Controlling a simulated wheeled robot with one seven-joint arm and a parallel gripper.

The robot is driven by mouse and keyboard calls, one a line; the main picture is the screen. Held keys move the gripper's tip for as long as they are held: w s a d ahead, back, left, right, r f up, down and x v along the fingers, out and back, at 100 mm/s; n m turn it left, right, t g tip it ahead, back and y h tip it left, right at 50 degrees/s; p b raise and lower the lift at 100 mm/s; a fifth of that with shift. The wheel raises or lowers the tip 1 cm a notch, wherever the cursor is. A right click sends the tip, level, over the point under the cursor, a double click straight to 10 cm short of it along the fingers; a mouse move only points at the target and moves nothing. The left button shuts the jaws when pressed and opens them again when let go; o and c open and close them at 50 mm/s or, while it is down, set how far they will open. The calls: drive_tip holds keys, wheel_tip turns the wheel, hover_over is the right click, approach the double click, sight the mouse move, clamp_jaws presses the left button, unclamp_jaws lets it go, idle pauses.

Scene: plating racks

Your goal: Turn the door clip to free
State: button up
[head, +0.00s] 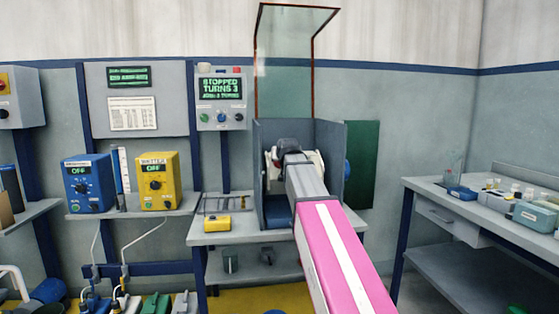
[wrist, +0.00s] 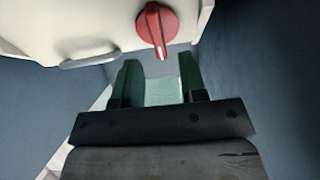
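In the wrist view a red turn knob (wrist: 157,24) with a pale pointer line sits on a white body (wrist: 75,22). Its pointer end points down in the picture. It looks like the door clip, but I cannot tell for sure. My gripper (wrist: 158,65) is open, its two green fingers apart with nothing between them. The fingertips lie just below the knob in the picture, and I see no contact. In the head view my arm reaches into a grey booth (head: 331,150) and hides the gripper and knob. A clear door panel with red edges (head: 285,60) stands raised above the booth.
Dark booth walls (wrist: 265,80) stand close on both sides of my gripper. A control box (head: 221,100) reading "STOPPED TURNS 3" hangs left of the booth. A small yellow box (head: 216,225) is on the bench beside it. A side bench (head: 470,215) stands at right.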

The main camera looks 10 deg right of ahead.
drive_tip(key=x, duration=0.4)
drive_tip(key=shift+s, duration=0.1)
clamp_jaws()
